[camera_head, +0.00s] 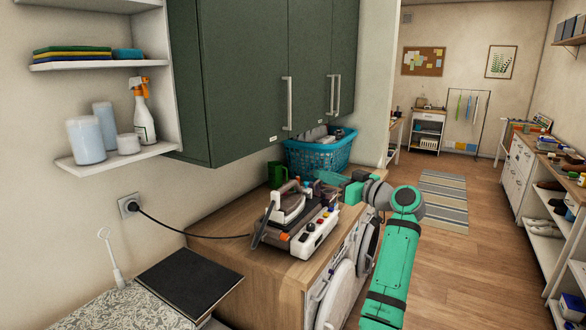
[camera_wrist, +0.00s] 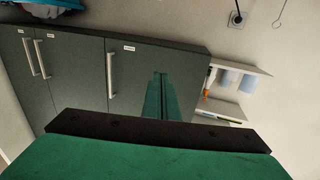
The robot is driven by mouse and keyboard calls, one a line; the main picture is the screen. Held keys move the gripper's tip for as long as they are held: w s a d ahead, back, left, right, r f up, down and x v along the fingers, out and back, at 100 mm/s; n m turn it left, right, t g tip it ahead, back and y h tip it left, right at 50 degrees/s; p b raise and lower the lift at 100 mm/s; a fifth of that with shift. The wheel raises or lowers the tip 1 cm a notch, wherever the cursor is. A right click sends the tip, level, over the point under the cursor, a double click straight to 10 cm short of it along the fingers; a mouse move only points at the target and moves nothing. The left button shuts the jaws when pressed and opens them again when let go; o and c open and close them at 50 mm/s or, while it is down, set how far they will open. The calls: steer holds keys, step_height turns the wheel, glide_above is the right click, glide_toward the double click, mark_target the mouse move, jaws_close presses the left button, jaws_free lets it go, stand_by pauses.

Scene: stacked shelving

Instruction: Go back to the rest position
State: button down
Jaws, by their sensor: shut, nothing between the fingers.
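My gripper (camera_wrist: 160,80) shows in the wrist view as two green fingers pressed together, with nothing between them. In the head view my teal arm reaches in from the right and bends left over the wooden counter (camera_head: 222,250). Its far end lies behind the steam iron station (camera_head: 303,228), near the blue laundry basket (camera_head: 320,154), and the fingertips cannot be made out there. The wrist view looks toward the dark green wall cabinets (camera_wrist: 75,75), which appear upside down. The cabinets also hang above the counter in the head view (camera_head: 235,75).
A dark green container (camera_head: 277,174) stands behind the iron. A black cord runs from the iron to a wall outlet (camera_head: 129,205). White shelves (camera_head: 120,155) with bottles are at the left. Washing machines (camera_head: 340,290) sit under the counter. Open floor (camera_head: 480,255) lies to the right.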

step_height(320, 180, down, 29)
steer(key=s+m+t+h, duration=0.1)
steer(key=s+m+h, duration=0.1)
steer(key=m+h, duration=0.35)
steer(key=s+a+f+m+h, duration=0.1)
steer(key=s+f+m+h, duration=0.1)
steer(key=s+f, duration=0.85)
steer(key=s+a+f+m+h, duration=0.1)
steer(key=s+f+m+h, duration=0.15)
steer(key=s+f, duration=0.8)
steer(key=s+a+f+h, duration=0.2)
steer(key=s+f, duration=0.2)
steer(key=s, duration=0.8)
steer(key=s+a+f+h, duration=0.1)
steer(key=s+f, duration=0.4)
steer(key=s, duration=0.7)
steer(key=s+a+r, duration=0.2)
steer(key=s+r, duration=0.6)
steer(key=s, duration=0.2)
steer(key=s+a+r+n+t, duration=0.1)
steer(key=s+a+r, duration=0.1)
steer(key=s+r, duration=0.5)
steer(key=v, duration=0.4)
steer(key=shift+s+f, duration=0.15)
